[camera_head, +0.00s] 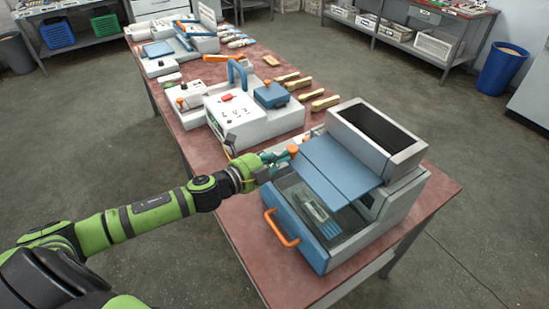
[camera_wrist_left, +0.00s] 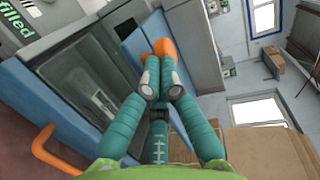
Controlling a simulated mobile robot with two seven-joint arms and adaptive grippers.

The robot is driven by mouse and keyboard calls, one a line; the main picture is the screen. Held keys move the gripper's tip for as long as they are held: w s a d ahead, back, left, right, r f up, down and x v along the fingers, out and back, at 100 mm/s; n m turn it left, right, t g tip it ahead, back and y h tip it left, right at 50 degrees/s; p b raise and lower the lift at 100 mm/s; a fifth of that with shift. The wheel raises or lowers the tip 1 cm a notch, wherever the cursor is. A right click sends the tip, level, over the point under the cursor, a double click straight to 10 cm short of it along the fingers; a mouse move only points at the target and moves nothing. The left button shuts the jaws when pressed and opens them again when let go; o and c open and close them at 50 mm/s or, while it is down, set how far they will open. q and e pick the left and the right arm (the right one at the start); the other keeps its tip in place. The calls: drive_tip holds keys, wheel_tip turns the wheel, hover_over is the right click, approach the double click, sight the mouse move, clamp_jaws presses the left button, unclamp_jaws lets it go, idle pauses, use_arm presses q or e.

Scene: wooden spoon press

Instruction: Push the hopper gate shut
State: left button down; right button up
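The hopper gate (camera_head: 338,165) is a blue plate under the grey hopper (camera_head: 376,138). It sticks out to the left of the hopper, over the press. An orange knob (camera_head: 293,150) sits at its outer end; the knob also shows in the left wrist view (camera_wrist_left: 165,48). My left gripper (camera_head: 284,155) is at the knob. Its teal fingers (camera_wrist_left: 160,88) are drawn together, with their tips right at the knob; whether they touch it is hard to tell. My right gripper is out of view.
The press has a blue front drawer (camera_head: 292,228) with an orange handle (camera_head: 281,228), below my left gripper. A white machine (camera_head: 245,118) and several wooden spoons (camera_head: 326,103) are farther back on the red table (camera_head: 440,190).

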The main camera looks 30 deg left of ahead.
sight(310, 150)
use_arm(q)
drive_tip(key=x, duration=0.3)
drive_tip(key=d+r+x, duration=0.1)
drive_tip(key=x, duration=0.2)
drive_tip(key=p+x, duration=0.1)
drive_tip(key=x, duration=0.2)
drive_tip(key=shift+d+r, duration=0.2)
drive_tip(key=shift+d, duration=0.2)
